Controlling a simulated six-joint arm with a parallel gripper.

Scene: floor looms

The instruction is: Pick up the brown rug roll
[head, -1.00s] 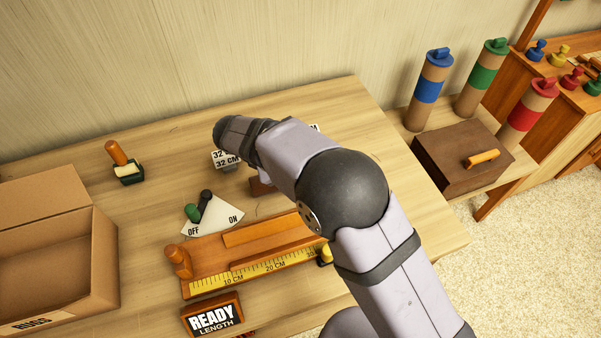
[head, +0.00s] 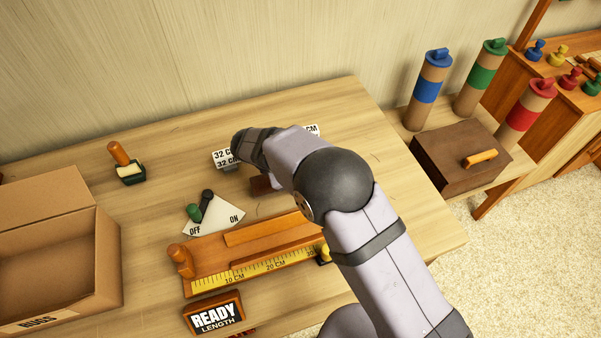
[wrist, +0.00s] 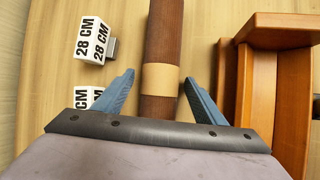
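The brown rug roll (wrist: 165,35) lies lengthwise in the wrist view, with a tan band (wrist: 160,78) around it. In the head view only its end (head: 261,185) shows beside my arm, which hides the rest. My gripper (wrist: 159,78) is open, with one blue finger on each side of the roll near the band. Gaps show between the fingers and the roll, so it is not gripped. The head view does not show the fingers.
A wooden measuring trough (head: 205,265) lies close beside the roll. White length blocks, one reading 28 CM (wrist: 92,40), stand on the other side. An open cardboard box (head: 105,270) is at left. An OFF/ON lever dial (head: 222,215) and a READY LENGTH sign (head: 214,315) are nearby.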

